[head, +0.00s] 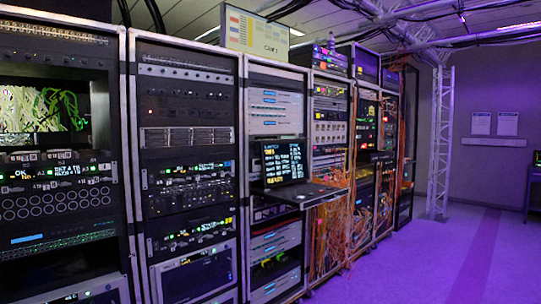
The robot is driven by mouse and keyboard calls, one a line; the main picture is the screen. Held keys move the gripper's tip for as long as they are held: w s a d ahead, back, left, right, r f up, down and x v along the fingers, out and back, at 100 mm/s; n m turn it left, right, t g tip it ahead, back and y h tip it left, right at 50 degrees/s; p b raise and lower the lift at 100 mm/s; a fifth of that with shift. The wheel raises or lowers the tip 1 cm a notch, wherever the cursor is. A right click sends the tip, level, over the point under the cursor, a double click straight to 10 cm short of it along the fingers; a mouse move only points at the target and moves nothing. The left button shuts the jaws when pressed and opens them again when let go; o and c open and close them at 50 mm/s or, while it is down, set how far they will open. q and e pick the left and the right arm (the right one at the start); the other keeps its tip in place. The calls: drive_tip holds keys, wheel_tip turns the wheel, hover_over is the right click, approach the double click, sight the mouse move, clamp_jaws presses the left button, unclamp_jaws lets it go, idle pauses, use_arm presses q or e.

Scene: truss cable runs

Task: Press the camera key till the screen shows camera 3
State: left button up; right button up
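A lit screen (284,160) with yellow and white text lines stands at a pull-out shelf (305,194) in the middle rack; its text is too small to read. Another screen (45,106) in the leftmost rack shows pale and green cables. A pale panel (257,32) with coloured strips sits on top of the racks; small lettering at its lower right is not clearly legible. I cannot make out which key is the camera key. Neither of my grippers is in view.
A row of equipment racks (189,170) runs from the left into the distance. The shelf juts out from the row. Orange cables (330,235) hang at the racks beyond it. A white truss (440,140) stands at the back. The purple-lit floor (430,265) at right is clear.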

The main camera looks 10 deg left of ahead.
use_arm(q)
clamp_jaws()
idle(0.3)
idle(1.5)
